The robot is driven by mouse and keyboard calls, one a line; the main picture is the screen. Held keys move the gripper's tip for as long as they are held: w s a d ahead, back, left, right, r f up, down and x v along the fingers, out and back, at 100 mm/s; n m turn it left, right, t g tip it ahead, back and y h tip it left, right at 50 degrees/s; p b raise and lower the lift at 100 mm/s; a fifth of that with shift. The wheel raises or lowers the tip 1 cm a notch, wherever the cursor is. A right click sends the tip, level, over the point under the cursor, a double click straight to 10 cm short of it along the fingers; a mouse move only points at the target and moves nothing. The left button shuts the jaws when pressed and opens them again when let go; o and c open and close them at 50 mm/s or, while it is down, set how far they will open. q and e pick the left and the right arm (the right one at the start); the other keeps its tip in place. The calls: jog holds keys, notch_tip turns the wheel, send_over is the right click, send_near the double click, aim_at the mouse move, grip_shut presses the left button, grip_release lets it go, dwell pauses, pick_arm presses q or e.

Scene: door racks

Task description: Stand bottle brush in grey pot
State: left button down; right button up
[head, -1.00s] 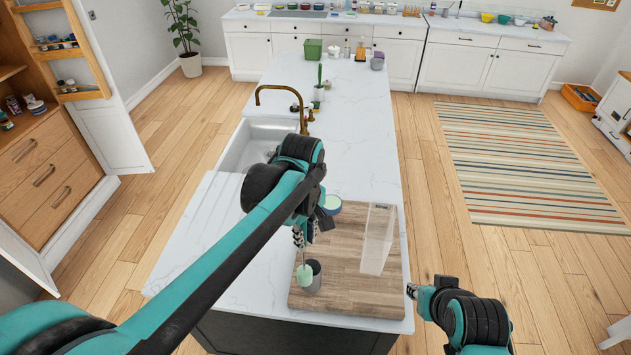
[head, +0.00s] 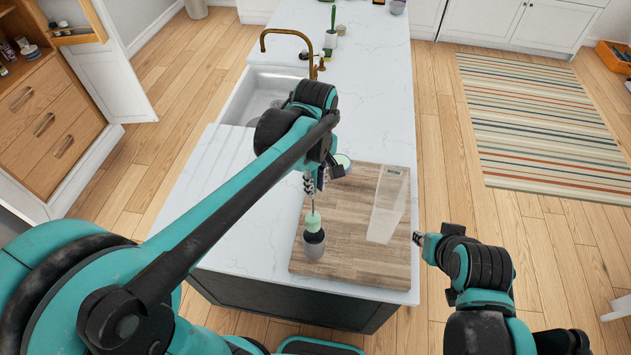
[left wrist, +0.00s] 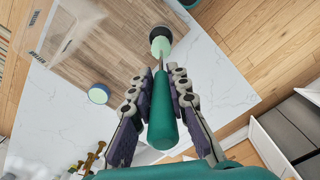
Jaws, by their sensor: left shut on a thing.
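My left gripper (head: 313,185) is shut on the handle of the bottle brush. The brush has a pale green head (head: 313,221) and hangs head down. In the left wrist view its dark green handle (left wrist: 162,110) lies between the fingers of the left gripper (left wrist: 158,82). The grey pot (head: 313,250) stands on the wooden board, right below the brush head. The brush head overlaps the pot's dark mouth; I cannot tell how far inside it is. My right gripper (head: 418,238) is off the counter's right edge, too small to read.
The wooden board (head: 350,240) lies at the counter's near end. The sink (head: 262,92) and brass tap (head: 290,33) are farther back.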

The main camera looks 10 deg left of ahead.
pick_arm(q)
jog(key=shift+s+f+b, duration=0.1)
jog(key=shift+f+b, duration=3.7)
jog(key=shift+f, duration=1.35)
jog(key=c, duration=1.4)
grip_release()
notch_tip(320, 180, up, 12)
jog(key=shift+r, duration=0.1)
